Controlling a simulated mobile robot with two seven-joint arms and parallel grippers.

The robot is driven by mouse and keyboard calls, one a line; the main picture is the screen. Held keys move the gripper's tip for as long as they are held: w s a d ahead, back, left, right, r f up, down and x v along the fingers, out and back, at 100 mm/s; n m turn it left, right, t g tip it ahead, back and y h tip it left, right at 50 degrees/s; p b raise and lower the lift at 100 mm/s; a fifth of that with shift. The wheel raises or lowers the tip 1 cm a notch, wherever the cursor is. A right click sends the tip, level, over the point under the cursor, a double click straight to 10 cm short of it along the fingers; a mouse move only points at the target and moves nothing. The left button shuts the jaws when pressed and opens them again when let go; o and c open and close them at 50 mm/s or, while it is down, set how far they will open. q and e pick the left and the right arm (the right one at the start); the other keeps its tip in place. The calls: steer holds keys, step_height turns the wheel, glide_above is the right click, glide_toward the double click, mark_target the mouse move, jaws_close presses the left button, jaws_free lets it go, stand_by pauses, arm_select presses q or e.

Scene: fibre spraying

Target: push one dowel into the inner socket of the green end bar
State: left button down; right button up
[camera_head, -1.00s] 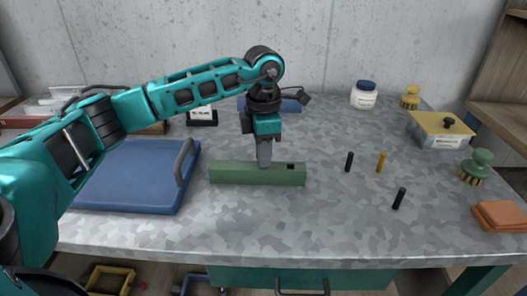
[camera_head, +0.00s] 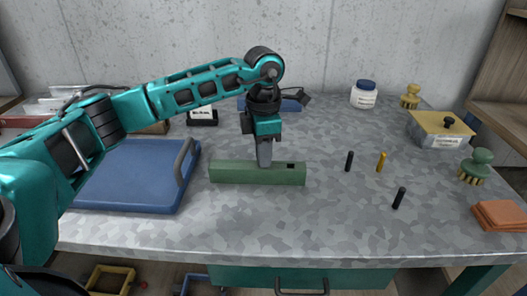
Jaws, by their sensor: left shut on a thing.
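The green end bar (camera_head: 235,172) lies on the table in front of me, with a dark square socket showing in its top near the right end. My left gripper (camera_head: 264,160) points straight down at the middle of the bar, its fingers shut on the bar. My right gripper is not in view.
A blue board with a grey handle (camera_head: 130,175) lies left of the bar. A yellow box (camera_head: 440,130), a green brush (camera_head: 476,166), orange cloths (camera_head: 500,215) and a white jar (camera_head: 364,95) stand to the right and back. The table front is clear.

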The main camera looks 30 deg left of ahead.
arm_select(q)
steer(key=shift+f, duration=0.45)
steer(key=shift+r, duration=0.2)
steer(key=shift+r, duration=0.4)
steer(key=shift+w+p, duration=0.1)
steer(key=shift+p, duration=0.35)
stand_by(0.9)
steer(key=shift+f+b, duration=0.4)
steer(key=shift+f, duration=0.15)
steer(key=shift+r, duration=0.25)
steer(key=shift+r+p, duration=0.3)
steer(key=shift+p, duration=0.2)
